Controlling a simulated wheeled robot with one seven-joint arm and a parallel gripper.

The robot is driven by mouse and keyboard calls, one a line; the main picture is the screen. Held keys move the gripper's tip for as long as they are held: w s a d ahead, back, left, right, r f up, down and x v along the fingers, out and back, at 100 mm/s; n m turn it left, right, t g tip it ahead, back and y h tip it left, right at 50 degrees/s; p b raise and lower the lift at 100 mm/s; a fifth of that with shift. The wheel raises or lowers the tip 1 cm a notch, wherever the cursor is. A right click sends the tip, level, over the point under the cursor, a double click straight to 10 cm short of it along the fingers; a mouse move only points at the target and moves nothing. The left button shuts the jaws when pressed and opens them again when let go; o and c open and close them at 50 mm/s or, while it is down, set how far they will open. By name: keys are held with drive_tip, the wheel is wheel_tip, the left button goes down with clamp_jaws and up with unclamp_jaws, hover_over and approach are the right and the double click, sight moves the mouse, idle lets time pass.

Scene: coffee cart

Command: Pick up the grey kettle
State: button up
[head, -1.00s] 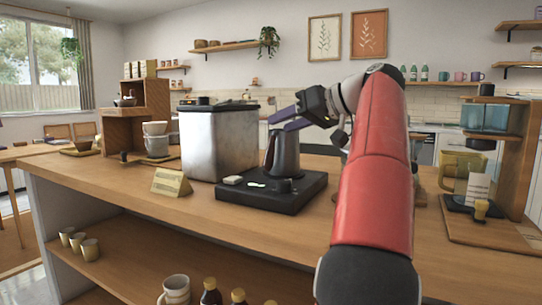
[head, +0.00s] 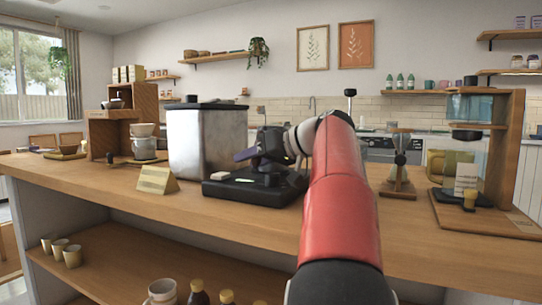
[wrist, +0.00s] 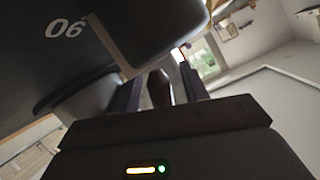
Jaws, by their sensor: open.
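The black scale-like base (head: 225,190) stands on the wooden counter, with a small lit display. The grey kettle stood on this base a second ago. In the head view it is now hidden, or nearly so, behind my wrist and gripper (head: 245,155), which is low over the base and points left. In the wrist view my gripper (wrist: 161,80) has its two fingers apart. A dark, narrow shape (wrist: 159,90) shows between them. I cannot tell whether it is the kettle's handle or whether the fingers touch it.
A large steel bin (head: 205,148) with a dark lid stands just left of the base. A small tan card (head: 156,181) is in front of it. To the right are a pour-over stand (head: 398,178) and a wooden brewer frame (head: 505,150). The front counter strip is clear.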

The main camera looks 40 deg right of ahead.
drive_tip(key=shift+w+a+f, duration=0.15)
drive_tip(key=shift+w+f, duration=0.05)
drive_tip(key=shift+w, duration=0.2)
clamp_jaws()
drive_tip(key=shift+r, duration=0.1)
